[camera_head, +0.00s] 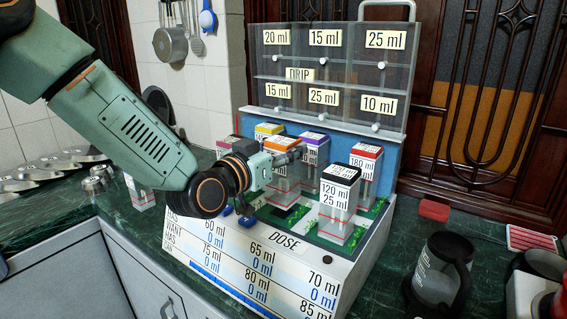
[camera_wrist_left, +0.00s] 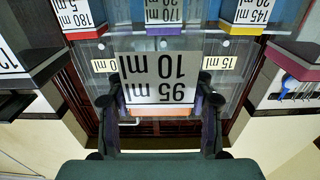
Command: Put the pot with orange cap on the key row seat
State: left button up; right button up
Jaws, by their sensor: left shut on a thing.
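The pot with the orange cap (camera_head: 283,143) is upright over the middle of the purifier's board (camera_head: 310,232). My left gripper (camera_head: 286,160) comes in from the left and is shut on this pot. In the left wrist view the held pot's label (camera_wrist_left: 163,78) fills the middle, upside down, reading 95 ml and 10 ml, between the two fingers (camera_wrist_left: 160,108). An orange strip (camera_wrist_left: 160,112) shows below the label. Whether the pot's base touches the board is hard to tell. I cannot tell which seats form the key row. My right gripper is not in view.
Close around are pots with yellow (camera_head: 269,128), purple (camera_head: 314,137), red (camera_head: 367,151) and black (camera_head: 341,172) caps. The front DOSE panel (camera_head: 265,268) slopes toward me. A clear panel (camera_head: 335,75) stands behind. A glass jug (camera_head: 438,275) is at right.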

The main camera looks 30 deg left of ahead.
pick_arm(q)
jog(key=f, duration=0.3)
jog(key=shift+w+a+b, duration=0.1)
jog(key=shift+a+b, duration=0.2)
jog(key=shift+w+a+f, duration=0.15)
jog(key=shift+w, duration=0.1)
jog(key=shift+s, duration=0.1)
jog(key=shift+s+d, duration=0.2)
jog(key=shift+d, duration=0.15)
jog(key=o, duration=1.1)
jog(key=shift+a, duration=0.1)
jog(key=o, duration=0.5)
jog(key=shift+w+a+f, duration=0.15)
jog(key=shift+w+f, duration=0.05)
jog(key=shift+w, duration=0.05)
jog(key=shift+s+r, duration=0.2)
jog(key=shift+s+a+r, duration=0.1)
jog(key=shift+s, duration=0.05)
jog(key=s+p, duration=0.3)
jog(key=s+a+p, duration=0.1)
jog(key=s+p, duration=0.6)
jog(key=s, duration=0.1)
jog(key=shift+s+a+p, duration=0.15)
jog(key=shift+s+p, duration=0.05)
jog(key=shift+p, duration=0.2)
